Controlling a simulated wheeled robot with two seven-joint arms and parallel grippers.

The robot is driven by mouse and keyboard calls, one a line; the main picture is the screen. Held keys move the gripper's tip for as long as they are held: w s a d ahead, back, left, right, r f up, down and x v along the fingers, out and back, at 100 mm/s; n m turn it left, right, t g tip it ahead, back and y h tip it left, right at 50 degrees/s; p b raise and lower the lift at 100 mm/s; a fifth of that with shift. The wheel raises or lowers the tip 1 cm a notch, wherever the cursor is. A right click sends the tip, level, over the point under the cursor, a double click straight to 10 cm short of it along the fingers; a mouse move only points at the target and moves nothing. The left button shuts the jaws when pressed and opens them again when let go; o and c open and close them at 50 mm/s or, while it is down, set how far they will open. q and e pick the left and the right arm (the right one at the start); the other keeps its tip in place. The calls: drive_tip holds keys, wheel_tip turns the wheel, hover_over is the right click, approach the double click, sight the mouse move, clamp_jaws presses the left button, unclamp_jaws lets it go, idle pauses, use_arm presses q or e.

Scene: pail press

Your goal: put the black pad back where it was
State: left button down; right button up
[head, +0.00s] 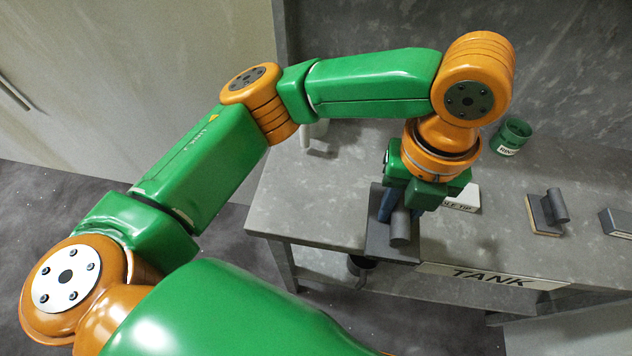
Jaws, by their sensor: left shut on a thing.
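A flat, dark, square pad (379,243) with a grey cylindrical handle (400,228) is at the front edge of the grey table, left of the TANK label. My left gripper (394,212) points down over it and is shut on it, seemingly at the handle. The gripper body hides the grip and part of the pad's far side. I cannot tell whether the pad touches the table. My right gripper is not in view.
A second dark block with a round handle and tan base (545,215) lies to the right. A green cup (512,137) stands behind it. A white sign (463,198) is beside my gripper. A grey box (618,222) is at the right edge. A dark pail (361,268) is below the table's front.

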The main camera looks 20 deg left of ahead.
use_arm(q)
drive_tip(key=w+a+f, duration=0.3)
drive_tip(key=w+a+f+p, duration=0.1)
drive_tip(key=w+a+f, duration=0.2)
drive_tip(key=a+f, duration=0.1)
drive_tip(key=w+a+f, duration=0.3)
drive_tip(key=shift+a+f, duration=0.2)
wheel_tip(320, 180, down, 3)
drive_tip(key=shift+d+r+p, duration=0.15)
drive_tip(key=shift+r+p, duration=0.05)
drive_tip(key=shift+p, duration=0.35)
drive_tip(key=shift+f, duration=0.1)
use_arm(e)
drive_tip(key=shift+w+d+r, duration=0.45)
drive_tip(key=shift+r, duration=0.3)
use_arm(q)
drive_tip(key=shift+f, duration=0.15)
drive_tip(key=c, duration=0.6)
unclamp_jaws()
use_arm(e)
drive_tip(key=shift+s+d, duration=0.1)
use_arm(q)
wheel_tip(320, 180, up, 12)
drive_tip(key=shift+r+b, duration=0.25)
drive_tip(key=shift+b, duration=0.2)
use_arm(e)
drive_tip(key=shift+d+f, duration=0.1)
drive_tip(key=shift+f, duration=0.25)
